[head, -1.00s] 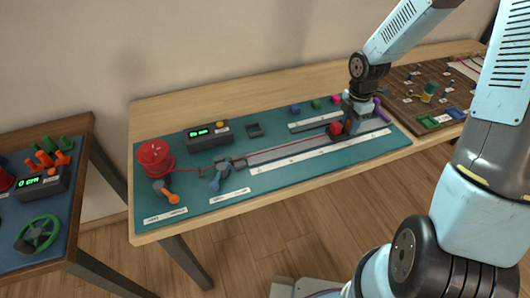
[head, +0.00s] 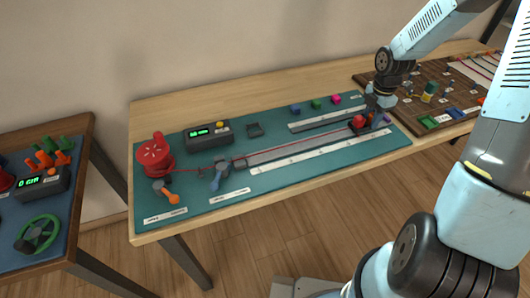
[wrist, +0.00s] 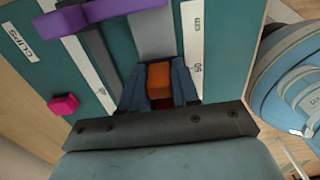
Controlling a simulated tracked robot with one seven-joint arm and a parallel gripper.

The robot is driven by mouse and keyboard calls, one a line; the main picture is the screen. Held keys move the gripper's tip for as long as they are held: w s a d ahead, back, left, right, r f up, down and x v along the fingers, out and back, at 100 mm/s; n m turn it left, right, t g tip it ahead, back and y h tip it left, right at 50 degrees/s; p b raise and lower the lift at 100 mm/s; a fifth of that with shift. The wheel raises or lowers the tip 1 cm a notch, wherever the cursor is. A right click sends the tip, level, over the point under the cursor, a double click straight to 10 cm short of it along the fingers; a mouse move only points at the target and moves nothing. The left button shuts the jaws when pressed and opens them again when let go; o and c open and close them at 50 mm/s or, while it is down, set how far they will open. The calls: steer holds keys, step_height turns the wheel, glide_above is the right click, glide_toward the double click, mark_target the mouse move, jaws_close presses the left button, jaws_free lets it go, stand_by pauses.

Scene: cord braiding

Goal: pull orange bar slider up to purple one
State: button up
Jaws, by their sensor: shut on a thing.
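The orange bar slider (wrist: 158,80) sits on the grey rail between the two fingers of my gripper (wrist: 158,88) in the wrist view. My gripper is shut on it. The purple bar (wrist: 103,14) crosses at the top of the wrist view, apart from the orange slider. In the head view my gripper (head: 372,116) is low over the right end of the long rail (head: 290,149). A little purple (head: 387,119) shows just to its right. A red block (head: 357,121) shows at its left side, with the red cord (head: 295,145) running back to the red spool (head: 154,155).
Blue, green and pink blocks (head: 337,99) stand behind the rails; the pink one (wrist: 63,104) shows in the wrist view. A gauge box (head: 208,134) is at the back left. A brown board (head: 430,90) with pegs lies right of the teal mat (head: 235,205).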

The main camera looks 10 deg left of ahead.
steer(key=shift+w+d+r, duration=0.1)
steer(key=shift+w+d, duration=0.7)
steer(key=shift+d, duration=0.25)
steer(key=shift+w+d, duration=0.8)
steer(key=shift+d, duration=0.2)
steer(key=o, duration=0.9)
steer(key=shift+o, duration=0.2)
steer(key=shift+d, duration=0.15)
steer(key=shift+s+d, duration=0.15)
steer(key=shift+r, duration=0.95)
steer(key=r, duration=0.4)
steer(key=shift+a+r, duration=0.2)
steer(key=shift+r, duration=0.2)
